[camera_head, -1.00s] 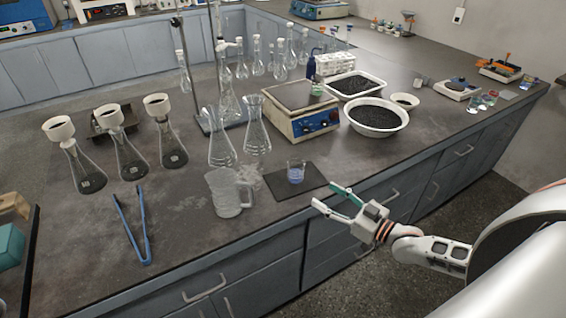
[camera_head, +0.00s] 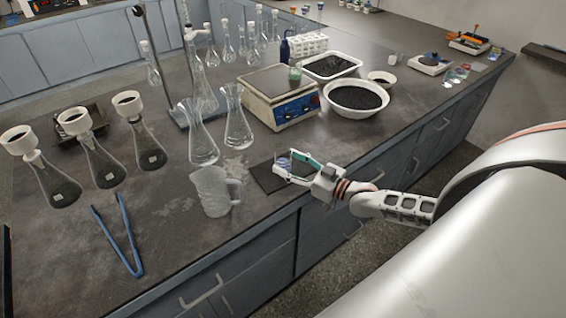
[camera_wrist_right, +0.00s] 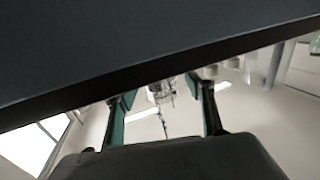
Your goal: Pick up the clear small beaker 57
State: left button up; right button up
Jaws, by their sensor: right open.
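The clear small beaker (camera_head: 284,161) with a bluish tint stands on a dark mat (camera_head: 262,180) near the bench's front edge in the head view. My right gripper (camera_head: 284,162) is open, with its fingertips at the beaker. The fingers partly hide it, and I cannot tell whether they touch it. In the right wrist view, the two green-padded fingers (camera_wrist_right: 162,100) are spread apart, and I cannot make out the beaker for certain between them. My left gripper is not in view.
A clear jug (camera_head: 212,192) stands left of the mat, with two clear flasks (camera_head: 203,145) behind. A balance (camera_head: 280,98) and a white bowl of dark grains (camera_head: 356,98) stand farther back. Blue tongs (camera_head: 118,238) lie at left. A dark slab-like surface (camera_wrist_right: 120,50) fills the wrist view's top.

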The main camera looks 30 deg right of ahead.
jog(key=shift+x, duration=1.25)
jog(key=c, duration=1.3)
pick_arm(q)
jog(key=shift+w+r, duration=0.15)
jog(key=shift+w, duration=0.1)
pick_arm(e)
jog(key=shift+r, duration=0.2)
jog(key=shift+r+p, duration=0.35)
jog(key=shift+r, duration=1.15)
notch_tip(320, 180, up, 12)
jog(key=p, duration=0.2)
notch_tip(320, 180, up, 9)
send_over(283, 152)
jog(key=s+a, duration=0.1)
jog(key=s, duration=0.1)
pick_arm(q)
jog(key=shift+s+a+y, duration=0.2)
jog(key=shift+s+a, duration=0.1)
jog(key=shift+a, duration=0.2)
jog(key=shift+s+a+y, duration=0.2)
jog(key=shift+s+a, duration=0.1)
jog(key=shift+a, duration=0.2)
pick_arm(e)
jog(key=shift+w+a+r, duration=0.1)
jog(key=shift+r, duration=0.25)
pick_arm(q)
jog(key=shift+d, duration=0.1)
